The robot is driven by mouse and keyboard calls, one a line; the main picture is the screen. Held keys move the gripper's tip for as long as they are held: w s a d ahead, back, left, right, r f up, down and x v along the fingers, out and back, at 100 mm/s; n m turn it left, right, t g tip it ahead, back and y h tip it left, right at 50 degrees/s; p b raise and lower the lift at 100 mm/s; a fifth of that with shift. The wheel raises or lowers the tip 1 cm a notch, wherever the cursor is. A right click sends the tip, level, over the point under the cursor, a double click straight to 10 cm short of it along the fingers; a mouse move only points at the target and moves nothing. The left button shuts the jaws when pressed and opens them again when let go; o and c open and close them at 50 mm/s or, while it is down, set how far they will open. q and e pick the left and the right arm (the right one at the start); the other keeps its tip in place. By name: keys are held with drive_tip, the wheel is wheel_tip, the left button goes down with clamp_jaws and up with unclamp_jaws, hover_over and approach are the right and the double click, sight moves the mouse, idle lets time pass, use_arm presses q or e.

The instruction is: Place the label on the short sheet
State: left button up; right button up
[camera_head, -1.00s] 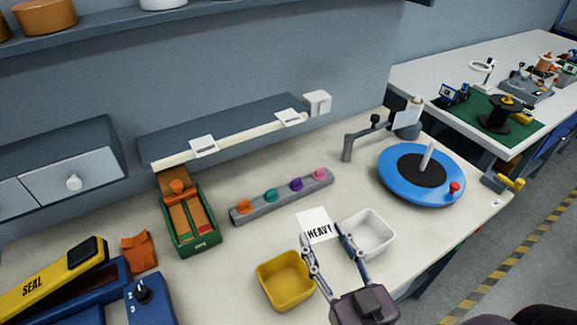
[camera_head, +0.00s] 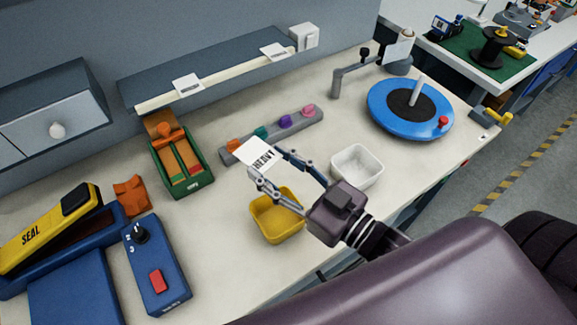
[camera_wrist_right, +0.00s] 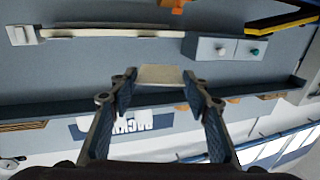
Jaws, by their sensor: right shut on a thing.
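In the head view the label overlaps the left part of the grey peg strip, apparently above the table. In the right wrist view the label (camera_wrist_right: 160,75) shows pale and edge-on between the fingertips. Two small white cards, a left one (camera_head: 187,85) and a right one (camera_head: 275,51), sit along the shelf rail; I cannot tell which is the short sheet. My left gripper is out of view.
A yellow bin (camera_head: 276,232) is below the gripper and a white bin (camera_head: 357,166) is to its right. A green box (camera_head: 181,166), blue control box (camera_head: 155,270) and yellow SEAL machine (camera_head: 45,230) stand left. A blue turntable (camera_head: 438,125) stands right.

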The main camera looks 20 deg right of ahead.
drive_tip(key=w+a+r+n+g+y, duration=0.3)
drive_tip(key=a+n+g+y, duration=0.4)
drive_tip(key=a, duration=0.3)
drive_tip(key=shift+w+g+y, duration=0.5)
drive_tip(key=shift+w+y, duration=0.1)
drive_tip(key=shift+w, duration=0.25)
